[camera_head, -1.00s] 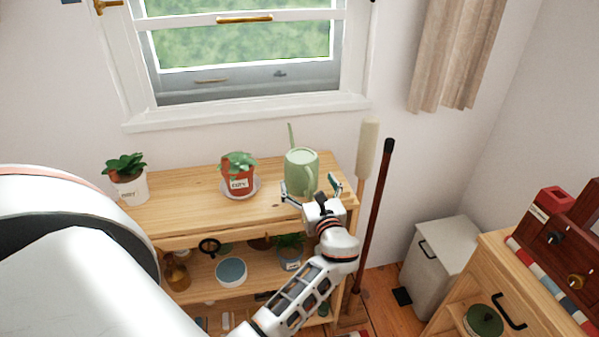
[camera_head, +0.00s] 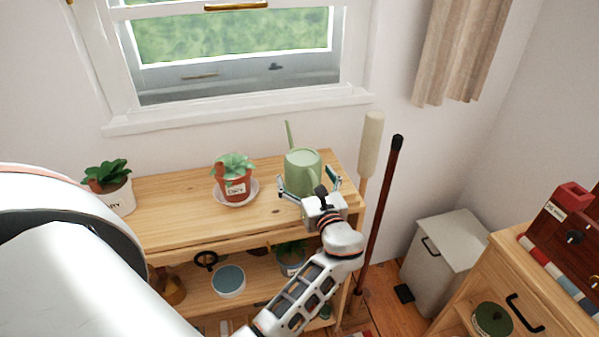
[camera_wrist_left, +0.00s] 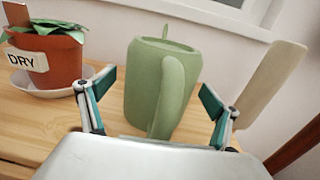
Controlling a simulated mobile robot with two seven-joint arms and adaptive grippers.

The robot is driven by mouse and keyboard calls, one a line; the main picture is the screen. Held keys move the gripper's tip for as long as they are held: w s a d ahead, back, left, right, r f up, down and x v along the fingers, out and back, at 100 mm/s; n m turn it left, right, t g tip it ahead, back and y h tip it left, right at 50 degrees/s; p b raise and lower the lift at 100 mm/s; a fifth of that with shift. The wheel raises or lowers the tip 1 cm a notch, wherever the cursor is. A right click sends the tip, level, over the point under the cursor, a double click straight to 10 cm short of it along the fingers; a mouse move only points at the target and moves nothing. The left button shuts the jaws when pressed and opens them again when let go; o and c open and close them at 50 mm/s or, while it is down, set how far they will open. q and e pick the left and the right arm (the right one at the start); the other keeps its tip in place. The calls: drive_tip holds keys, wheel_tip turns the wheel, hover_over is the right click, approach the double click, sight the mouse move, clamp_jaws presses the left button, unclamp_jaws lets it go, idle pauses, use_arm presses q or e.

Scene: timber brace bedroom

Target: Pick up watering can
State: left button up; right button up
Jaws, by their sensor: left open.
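The green watering can (camera_head: 302,165) stands upright on the right end of the wooden shelf top (camera_head: 180,212), its spout pointing up and away. My left gripper (camera_head: 309,186) is open at the near side of the can. In the left wrist view the can (camera_wrist_left: 145,85) is between the two open fingers (camera_wrist_left: 158,105), with its handle (camera_wrist_left: 170,95) facing the gripper. Gaps show between the fingers and the can, so nothing is held. The handle's lower end is hidden behind the gripper body. My right gripper is not in view.
A terracotta pot marked DRY (camera_head: 234,187) stands on a saucer left of the can. A white planter (camera_head: 118,197) is further left. Two upright poles, one pale-headed (camera_head: 371,145) and one dark red (camera_head: 383,205), stand right of the shelf. The window and wall are behind.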

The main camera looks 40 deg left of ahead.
use_arm(q)
drive_tip(key=shift+w+a, duration=0.1)
drive_tip(key=shift+a, duration=0.1)
drive_tip(key=shift+d, duration=0.1)
drive_tip(key=c, duration=1.9)
drive_tip(key=shift+r, duration=0.2)
drive_tip(key=c, duration=0.3)
